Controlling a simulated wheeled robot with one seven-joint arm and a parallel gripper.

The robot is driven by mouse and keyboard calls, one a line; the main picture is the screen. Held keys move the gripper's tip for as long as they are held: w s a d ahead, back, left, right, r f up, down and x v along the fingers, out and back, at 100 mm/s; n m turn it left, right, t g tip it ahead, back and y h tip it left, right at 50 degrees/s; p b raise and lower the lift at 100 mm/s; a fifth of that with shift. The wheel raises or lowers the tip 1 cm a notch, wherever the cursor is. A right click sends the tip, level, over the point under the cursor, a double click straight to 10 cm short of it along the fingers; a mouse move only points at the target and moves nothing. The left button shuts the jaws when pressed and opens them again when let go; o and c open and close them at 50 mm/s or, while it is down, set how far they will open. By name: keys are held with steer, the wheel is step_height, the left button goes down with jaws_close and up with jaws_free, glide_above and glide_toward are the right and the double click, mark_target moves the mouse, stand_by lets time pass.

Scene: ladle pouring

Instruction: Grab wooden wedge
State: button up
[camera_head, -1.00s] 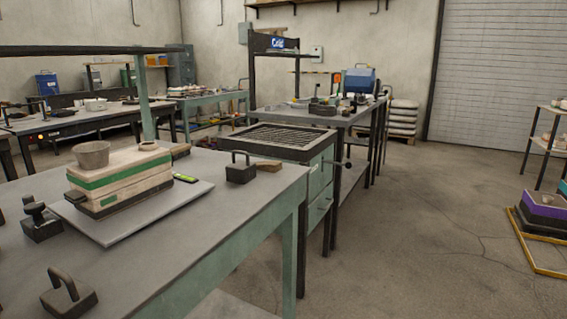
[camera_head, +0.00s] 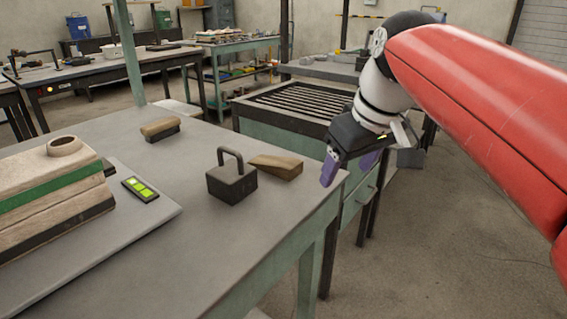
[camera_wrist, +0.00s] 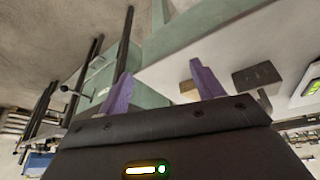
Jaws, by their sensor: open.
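The wooden wedge (camera_head: 277,166), a tan-brown block with a sloping top, lies near the right edge of the grey table. It is just right of a dark metal weight (camera_head: 231,184) with a loop handle. My gripper (camera_head: 347,167), with purple fingers, is to the right of the wedge, just off the table's edge. The fingers are apart, and nothing shows between them in the head view. In the wrist view the open fingers (camera_wrist: 160,86) point toward the table's edge. A small brown patch shows beside one finger there; I cannot tell if it is the wedge.
A wooden-backed brush (camera_head: 160,129) lies farther back on the table (camera_head: 150,215). At left are stacked mould boxes (camera_head: 50,190) on a plate and a green-lit level (camera_head: 140,189). A grated cabinet (camera_head: 295,107) stands behind the table. Table space in front of the weight is clear.

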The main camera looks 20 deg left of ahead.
mark_target(279, 161)
steer(key=w+a+r+n, duration=0.1)
steer(key=a, duration=0.2)
steer(key=w+a+r+n+g, duration=0.1)
steer(key=a, duration=0.2)
steer(key=w+a+r+n+y, duration=0.1)
steer(key=a+n, duration=0.1)
steer(key=a, duration=0.1)
steer(key=shift+w+r+g, duration=0.3)
steer(key=shift+a+f, duration=0.1)
steer(key=shift+a, duration=0.25)
steer(key=shift+n, duration=0.3)
steer(key=x, duration=0.2)
steer(key=b+x, duration=0.1)
steer(key=x, duration=0.4)
steer(key=shift+w+a, duration=0.35)
steer(key=shift+a, duration=0.1)
steer(key=c, duration=1.1)
